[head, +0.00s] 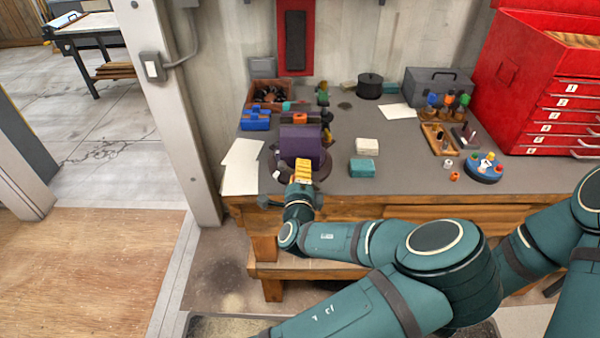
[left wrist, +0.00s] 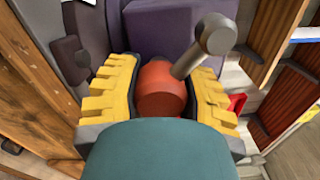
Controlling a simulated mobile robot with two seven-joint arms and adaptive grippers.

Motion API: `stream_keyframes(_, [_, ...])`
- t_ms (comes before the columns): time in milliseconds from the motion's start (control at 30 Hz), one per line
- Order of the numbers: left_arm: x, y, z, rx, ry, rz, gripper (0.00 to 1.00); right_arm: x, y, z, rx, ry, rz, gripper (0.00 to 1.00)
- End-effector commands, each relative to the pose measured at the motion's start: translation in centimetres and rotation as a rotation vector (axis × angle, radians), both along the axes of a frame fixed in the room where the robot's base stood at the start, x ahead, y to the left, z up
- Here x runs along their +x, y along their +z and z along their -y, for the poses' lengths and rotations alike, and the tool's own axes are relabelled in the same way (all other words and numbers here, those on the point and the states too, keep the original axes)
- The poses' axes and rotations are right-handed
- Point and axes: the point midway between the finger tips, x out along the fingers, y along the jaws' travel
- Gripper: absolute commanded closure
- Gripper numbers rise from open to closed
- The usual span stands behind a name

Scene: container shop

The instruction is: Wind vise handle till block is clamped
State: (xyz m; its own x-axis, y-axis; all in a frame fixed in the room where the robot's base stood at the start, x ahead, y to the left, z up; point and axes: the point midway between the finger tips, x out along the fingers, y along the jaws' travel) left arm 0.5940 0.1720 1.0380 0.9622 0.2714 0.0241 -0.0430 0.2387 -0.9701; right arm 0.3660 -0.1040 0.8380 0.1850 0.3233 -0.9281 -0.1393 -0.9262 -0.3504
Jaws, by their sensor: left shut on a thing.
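The purple vise (head: 301,142) sits at the front edge of the grey bench, and its purple body fills the top of the left wrist view (left wrist: 165,28). My left gripper (head: 303,170) is at its near end. In the left wrist view, the yellow fingers (left wrist: 160,88) are shut on the vise handle's red round hub (left wrist: 163,92), one on each side. A grey handle bar with a round knob (left wrist: 215,35) sticks out up and right from the hub. A small orange piece (head: 300,118) shows beyond the vise; I cannot tell whether it is the block or whether it is clamped. My right gripper is out of view.
White papers (head: 242,165) lie left of the vise. A white box (head: 367,146) and a teal box (head: 363,168) stand to its right. A wooden bin (head: 262,92) and a blue item (head: 256,120) are behind left. The bench's front right has some clear space.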

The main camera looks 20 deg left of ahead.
Motion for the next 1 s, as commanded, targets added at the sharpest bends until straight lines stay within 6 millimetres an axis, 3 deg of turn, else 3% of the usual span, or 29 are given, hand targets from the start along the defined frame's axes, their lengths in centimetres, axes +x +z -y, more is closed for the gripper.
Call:
stream_keyframes(133, [-0.2, -0.3, -0.2, 0.000, 0.007, -0.009, 0.96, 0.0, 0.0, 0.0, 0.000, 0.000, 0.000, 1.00])
stream_keyframes(167, [-0.2, -0.3, -0.2, -0.001, 0.007, -0.009, 0.54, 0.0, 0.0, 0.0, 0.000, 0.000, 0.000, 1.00])
stream_keyframes(233, [-0.2, -0.3, -0.2, 0.000, 0.007, -0.008, 0.30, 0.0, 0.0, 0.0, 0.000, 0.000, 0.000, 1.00])
stream_keyframes(267, [-0.2, -0.2, -0.2, 0.000, 0.006, -0.007, 0.25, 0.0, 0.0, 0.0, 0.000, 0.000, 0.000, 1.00])
stream_keyframes(667, [-0.7, -0.1, 0.2, -0.002, 0.000, -0.002, 0.25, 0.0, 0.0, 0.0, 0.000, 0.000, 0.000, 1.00])
stream_keyframes(1000, [-5.7, -0.3, 1.5, 0.000, 0.001, -0.005, 0.25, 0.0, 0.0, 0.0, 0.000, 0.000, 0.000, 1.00])
